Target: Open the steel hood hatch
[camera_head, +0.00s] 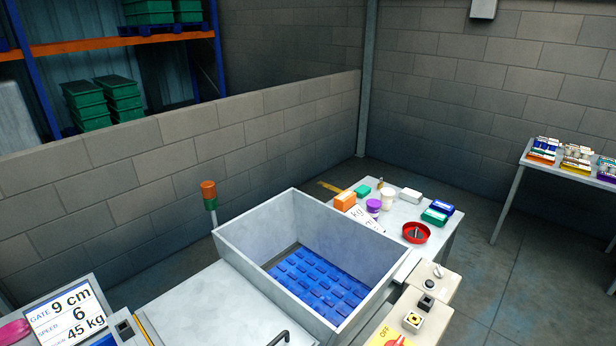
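A flat pale steel panel (205,305) lies at the lower middle, in front and left of an open-topped steel box. A dark bar handle (279,338) shows at the panel's bottom edge, partly cut off by the frame. The panel looks like the hood hatch, and it lies flat; whether it is latched cannot be told. The open steel box (240,245) has a blue ribbed floor (320,285). Neither of my grippers is in view.
A control post with a yellow OFF switch plate (392,335) stands right of the box. A stack light (209,194) rises behind it. A display (68,315) is at lower left. A side table (405,212) holds small items, including a red bowl (416,232). Open floor lies right.

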